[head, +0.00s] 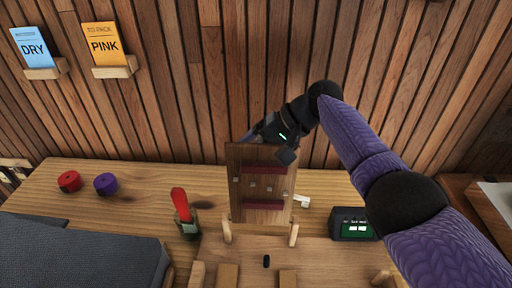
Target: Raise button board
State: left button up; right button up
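The button board (240,209) is a wooden panel with two dark red strips and several small pale buttons. It stands nearly upright near the middle of the bench, just behind two light wooden pegs (227,231). My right gripper (281,148), on the purple arm from the right, is at the board's top right edge. One dark finger shows in front of the board's upper corner. The rest is hidden behind the board or by the gripper body, so its grip is unclear. My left gripper is not in view.
A red-handled tool (180,203) stands left of the board, and a dark box with a green display (352,226) stands right. Red (69,181) and purple (106,184) rolls lie farther left. A grey padded surface (80,255) fills the front left. A slatted wall rises behind.

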jog(key=shift+r, duration=0.1)
jog(key=shift+d+r, duration=0.2)
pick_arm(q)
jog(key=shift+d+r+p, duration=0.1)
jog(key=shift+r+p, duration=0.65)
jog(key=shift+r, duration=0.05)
pick_arm(e)
jog(key=v, duration=0.9)
jog(key=shift+d, duration=0.15)
